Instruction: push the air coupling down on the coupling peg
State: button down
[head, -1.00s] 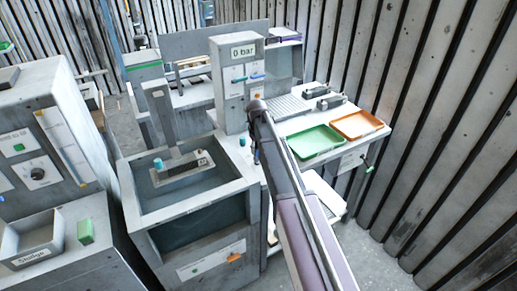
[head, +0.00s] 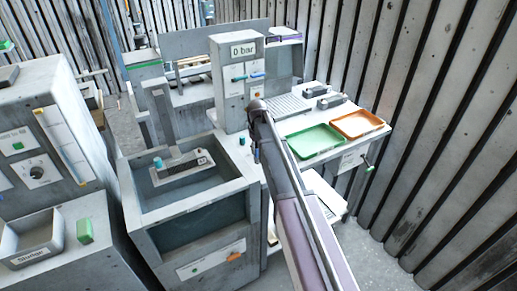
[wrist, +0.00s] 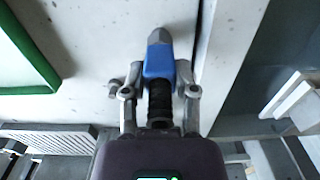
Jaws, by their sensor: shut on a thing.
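The air coupling (wrist: 158,62) has a blue body, a grey metal tip and a black ribbed section; it shows in the wrist view between my fingers. My gripper (wrist: 160,88) is shut on it, one finger on each side. The grey tip points toward the top of the picture, over a pale bench surface near a dark gap. In the head view, my arm hides most of the gripper, and only a small dark and blue bit shows under it. I cannot make out the coupling peg, nor whether the tip touches anything.
A grey column with a "0 bar" display (head: 243,51) stands behind my arm. A green tray (head: 315,141) and an orange tray (head: 357,124) lie on the bench to the right. A open grey basin (head: 190,185) stands to the left.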

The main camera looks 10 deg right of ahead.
jog(key=shift+f, duration=0.1)
dwell(0.3)
jog(key=shift+c, duration=1.5)
grip_release()
jog(key=shift+s, duration=0.1)
jog(key=s+m, duration=0.3)
jog(key=s, duration=2.5)
jog(key=shift+s+d+m, duration=0.25)
jog(key=shift+s+m, duration=0.05)
jog(key=shift+s, duration=0.1)
